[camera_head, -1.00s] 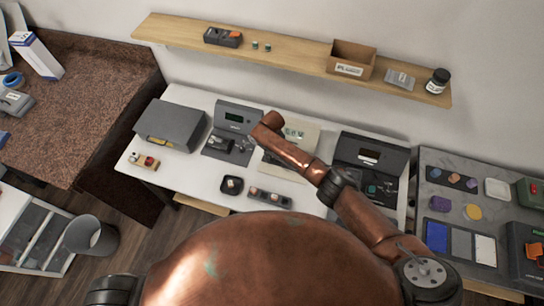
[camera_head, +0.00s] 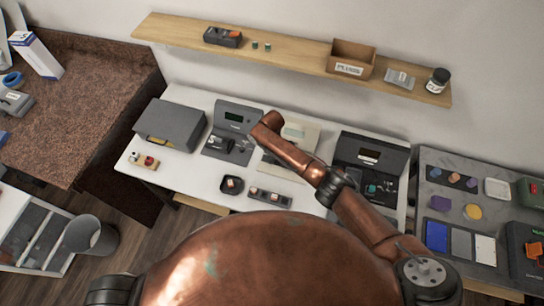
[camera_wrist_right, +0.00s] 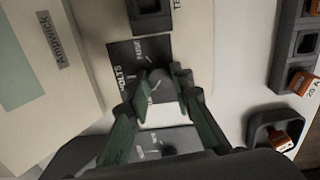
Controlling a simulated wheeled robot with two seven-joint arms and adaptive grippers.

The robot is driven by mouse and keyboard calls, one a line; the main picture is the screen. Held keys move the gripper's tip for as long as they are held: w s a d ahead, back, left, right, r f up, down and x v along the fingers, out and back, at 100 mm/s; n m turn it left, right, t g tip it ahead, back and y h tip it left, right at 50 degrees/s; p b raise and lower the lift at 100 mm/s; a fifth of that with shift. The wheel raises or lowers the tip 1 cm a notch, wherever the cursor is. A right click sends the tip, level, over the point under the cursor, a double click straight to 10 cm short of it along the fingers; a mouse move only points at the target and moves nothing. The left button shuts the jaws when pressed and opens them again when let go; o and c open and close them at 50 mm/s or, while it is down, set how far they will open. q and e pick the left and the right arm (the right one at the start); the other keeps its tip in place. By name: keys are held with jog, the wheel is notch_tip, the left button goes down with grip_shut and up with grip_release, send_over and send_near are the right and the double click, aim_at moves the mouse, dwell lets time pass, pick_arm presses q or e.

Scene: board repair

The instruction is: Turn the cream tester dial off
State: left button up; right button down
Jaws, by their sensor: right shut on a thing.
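The cream tester (camera_head: 301,131) stands on the white table, partly hidden by my right arm in the head view. A dark panel (camera_wrist_right: 123,54) lettered "VOLTS" surrounds the dial (camera_wrist_right: 158,86). My right gripper (camera_wrist_right: 161,85) has its green fingers on both sides of the dial and is shut on it. The tester's pale green display looks blank. The dial's pointer setting is hard to read between the fingers. My left gripper is out of view.
A grey tester (camera_head: 238,116) stands close on the left and a dark tester (camera_head: 372,152) on the right. A fuse strip (camera_head: 270,197) lies in front. A shelf (camera_head: 285,58) runs above.

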jog(key=shift+a+r+n, duration=0.1)
jog(key=shift+a+n, duration=0.05)
jog(key=shift+n, duration=0.55)
jog(key=c, duration=1.7)
grip_release()
notch_tip(320, 180, up, 12)
